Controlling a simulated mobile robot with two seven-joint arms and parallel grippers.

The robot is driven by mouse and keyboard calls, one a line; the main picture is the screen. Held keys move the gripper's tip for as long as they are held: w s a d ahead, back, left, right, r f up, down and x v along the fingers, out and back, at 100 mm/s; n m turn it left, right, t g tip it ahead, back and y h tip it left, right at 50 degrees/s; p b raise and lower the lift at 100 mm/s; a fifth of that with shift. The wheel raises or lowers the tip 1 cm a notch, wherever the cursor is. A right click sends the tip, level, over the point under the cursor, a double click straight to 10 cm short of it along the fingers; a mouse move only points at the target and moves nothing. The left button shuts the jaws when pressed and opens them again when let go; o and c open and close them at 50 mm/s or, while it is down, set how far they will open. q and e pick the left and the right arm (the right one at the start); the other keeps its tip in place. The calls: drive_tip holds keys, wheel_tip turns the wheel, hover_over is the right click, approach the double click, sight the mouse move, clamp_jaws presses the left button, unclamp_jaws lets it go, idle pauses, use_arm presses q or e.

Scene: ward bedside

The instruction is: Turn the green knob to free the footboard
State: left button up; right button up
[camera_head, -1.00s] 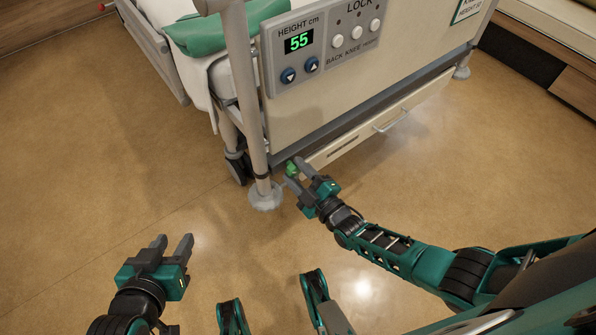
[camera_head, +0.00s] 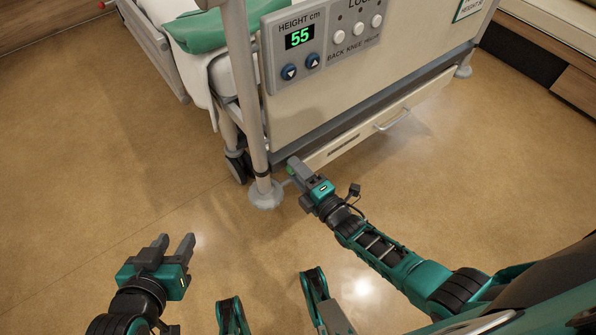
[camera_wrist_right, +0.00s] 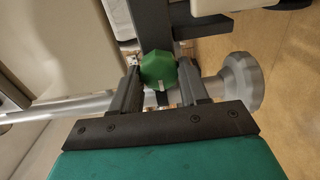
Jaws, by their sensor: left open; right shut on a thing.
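The green knob (camera_wrist_right: 158,69) sits at the lower corner of the footboard frame. In the right wrist view it lies between the two fingers of my right gripper (camera_wrist_right: 160,90), which is shut on it. A short pale mark shows on the knob's lower face. The footboard (camera_head: 370,65) stands upright on the bed end. My left gripper (camera_head: 177,248) is open and empty above the floor, away from the bed.
A control panel (camera_head: 320,45) on the footboard reads 55. Below is a drawer front (camera_head: 355,137) with a handle. A bed post ends in a round foot (camera_head: 264,196) beside my right gripper, with a castor (camera_head: 236,167) behind. The floor in front is clear.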

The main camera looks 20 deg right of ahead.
use_arm(q)
drive_tip(key=shift+r, duration=0.1)
idle(0.4)
use_arm(e)
drive_tip(key=o, duration=1)
use_arm(q)
drive_tip(key=shift+w, duration=0.1)
